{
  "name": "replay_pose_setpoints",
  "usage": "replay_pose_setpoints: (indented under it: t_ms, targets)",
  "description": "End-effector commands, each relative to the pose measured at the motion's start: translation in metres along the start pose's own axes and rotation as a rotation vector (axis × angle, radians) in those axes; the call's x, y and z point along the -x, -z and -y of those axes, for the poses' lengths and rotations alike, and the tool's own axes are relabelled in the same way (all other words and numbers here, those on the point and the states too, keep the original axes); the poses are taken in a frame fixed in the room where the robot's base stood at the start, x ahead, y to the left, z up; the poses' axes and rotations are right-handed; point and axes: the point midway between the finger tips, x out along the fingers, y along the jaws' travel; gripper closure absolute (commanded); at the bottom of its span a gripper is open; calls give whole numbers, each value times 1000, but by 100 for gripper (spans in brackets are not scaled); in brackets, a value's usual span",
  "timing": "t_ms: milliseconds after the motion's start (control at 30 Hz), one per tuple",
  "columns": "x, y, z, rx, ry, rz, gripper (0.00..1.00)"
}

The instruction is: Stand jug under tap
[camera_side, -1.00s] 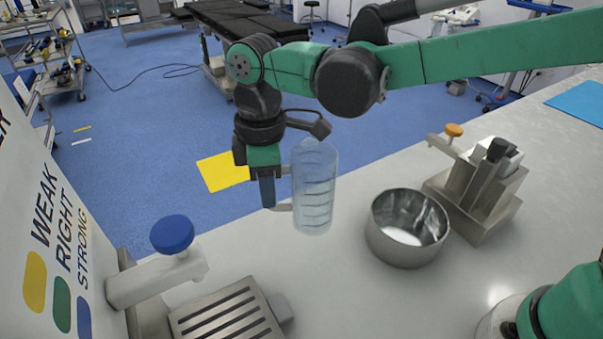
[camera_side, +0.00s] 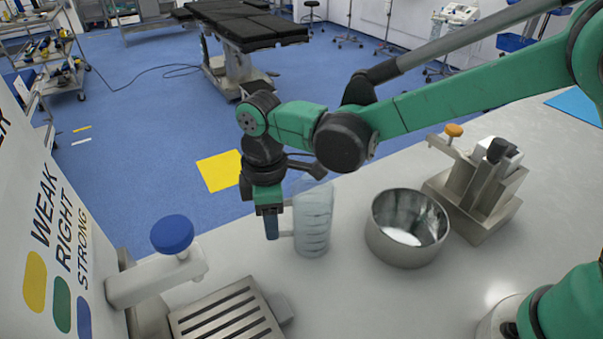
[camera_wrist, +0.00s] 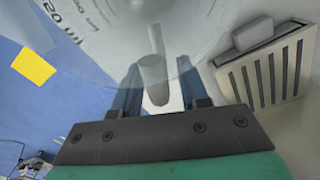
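A clear jug (camera_side: 313,222) with level marks stands upright at the right of my gripper (camera_side: 272,228). In the side view the fingers are at its handle, on its left side. In the wrist view the handle (camera_wrist: 155,82) lies between my two fingers and the jug (camera_wrist: 100,45) fills the top. I cannot tell whether its base touches the counter. The tap (camera_side: 155,277) with a blue knob (camera_side: 172,234) is to the left, above a slotted drip tray (camera_side: 222,318). The tray also shows in the wrist view (camera_wrist: 268,78).
A steel bowl (camera_side: 375,228) sits on the counter (camera_side: 375,305) right of the jug. Beyond it is a steel stand (camera_side: 475,205) with an orange knob. A sign panel (camera_side: 50,220) with "WEAK RIGHT STRONG" is at the left. The counter between jug and tray looks clear.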

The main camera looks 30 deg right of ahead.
Motion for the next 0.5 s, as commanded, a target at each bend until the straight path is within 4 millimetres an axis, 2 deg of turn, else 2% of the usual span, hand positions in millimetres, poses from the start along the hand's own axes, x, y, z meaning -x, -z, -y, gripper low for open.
replay_pose_setpoints:
  t_ms: [333, 500]
  targets:
    - [2, 0, 0, 0, 0, 0, 53]
    - [22, 0, 0, 0, 0, 0, 53]
